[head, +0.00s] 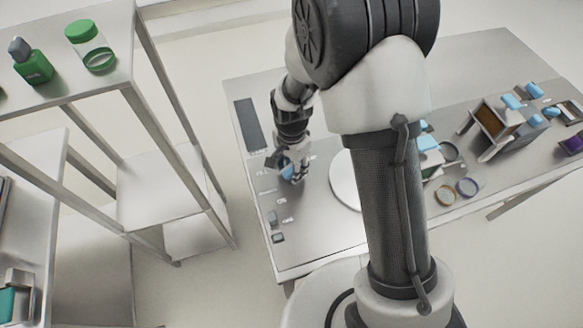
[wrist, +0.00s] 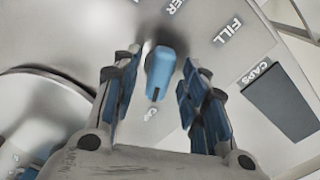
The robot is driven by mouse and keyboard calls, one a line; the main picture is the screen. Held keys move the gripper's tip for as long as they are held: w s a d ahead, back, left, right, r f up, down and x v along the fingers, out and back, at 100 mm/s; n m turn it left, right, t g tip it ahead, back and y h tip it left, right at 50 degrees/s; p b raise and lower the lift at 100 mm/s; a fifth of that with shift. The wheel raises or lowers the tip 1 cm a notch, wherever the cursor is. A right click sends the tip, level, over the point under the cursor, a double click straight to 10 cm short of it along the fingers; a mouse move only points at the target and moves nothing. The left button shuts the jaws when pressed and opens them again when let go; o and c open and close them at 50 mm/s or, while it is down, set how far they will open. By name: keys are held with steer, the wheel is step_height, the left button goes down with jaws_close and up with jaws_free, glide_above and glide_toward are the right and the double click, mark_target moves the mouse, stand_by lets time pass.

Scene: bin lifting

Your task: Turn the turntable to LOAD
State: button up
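The turntable (head: 344,183) is a pale round disc on the table, partly hidden behind my arm in the head view. A large metal disc edge, likely the turntable (wrist: 35,105), shows at the left of the wrist view. A blue knob (wrist: 160,72) with a dark pointer line stands on the panel. My gripper (wrist: 161,68) is open, its blue-padded fingers on either side of the knob with gaps visible. In the head view my gripper (head: 291,168) is low over the table's left part. No LOAD label is readable; the label below the knob is partly hidden.
The panel has a FILL label (wrist: 228,30) and a dark rectangle marked CAPS (wrist: 281,101). Small controls (head: 274,218) sit near the table's front left. A wooden-sided bin (head: 492,122), rings (head: 468,187) and blue items are at right. A shelf (head: 120,75) stands at left.

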steer(key=shift+f, duration=0.15)
jaws_close()
stand_by(0.5)
